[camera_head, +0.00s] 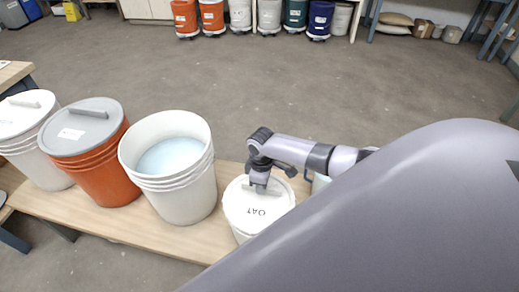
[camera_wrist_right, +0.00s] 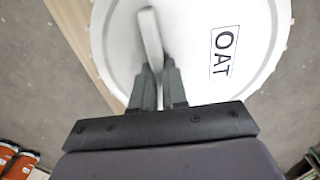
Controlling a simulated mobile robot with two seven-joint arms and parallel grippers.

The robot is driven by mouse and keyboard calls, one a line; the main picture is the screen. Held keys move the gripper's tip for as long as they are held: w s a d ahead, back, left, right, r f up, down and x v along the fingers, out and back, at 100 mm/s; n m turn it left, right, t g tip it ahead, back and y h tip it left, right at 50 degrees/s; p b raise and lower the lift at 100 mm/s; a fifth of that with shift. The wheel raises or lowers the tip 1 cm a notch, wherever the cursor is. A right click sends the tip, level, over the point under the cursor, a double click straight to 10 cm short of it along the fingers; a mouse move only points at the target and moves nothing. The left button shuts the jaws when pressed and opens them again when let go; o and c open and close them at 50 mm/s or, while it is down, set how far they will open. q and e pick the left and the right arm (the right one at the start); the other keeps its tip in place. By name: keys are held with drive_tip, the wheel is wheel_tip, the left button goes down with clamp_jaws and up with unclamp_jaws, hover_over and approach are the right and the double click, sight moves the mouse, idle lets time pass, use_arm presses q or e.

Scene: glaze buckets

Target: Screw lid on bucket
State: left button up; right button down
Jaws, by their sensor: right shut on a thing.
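A white round lid (camera_head: 240,211) labelled OAT sits at the top of a white bucket (camera_head: 238,236) at the bench's right part; I cannot tell how tightly it is seated. My right gripper (camera_head: 259,189) comes down onto the lid from above. In the right wrist view the fingers (camera_wrist_right: 158,80) are on either side of the lid's raised bar handle (camera_wrist_right: 150,35), shut on it. The OAT label (camera_wrist_right: 221,52) shows to the right of the handle. The bucket's lower part is hidden behind my arm. My left gripper is not in view.
On the wooden bench (camera_head: 125,222), left of the OAT bucket, stands an open white bucket (camera_head: 185,203) with pale blue contents. Further left are an orange bucket (camera_head: 105,180) with a grey lid and a lidded white bucket (camera_head: 25,115). Several buckets line the back; the floor between is clear.

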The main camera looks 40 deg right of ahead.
drive_tip(key=shift+s+m+p, duration=0.35)
drive_tip(key=shift+m+p, duration=0.1)
drive_tip(key=shift+m, duration=0.25)
drive_tip(key=shift+s+d+f+m, duration=0.15)
drive_tip(key=shift+f+m, duration=0.05)
drive_tip(key=shift+m, duration=0.4)
drive_tip(key=shift+s+d+m, duration=0.1)
drive_tip(key=shift+s+m, duration=0.2)
drive_tip(key=shift+m, duration=0.8)
drive_tip(key=c, duration=1.1)
unclamp_jaws()
drive_tip(key=shift+o, duration=0.3)
drive_tip(key=o, duration=0.7)
drive_tip(key=shift+w, duration=0.1)
drive_tip(key=shift+r, duration=0.2)
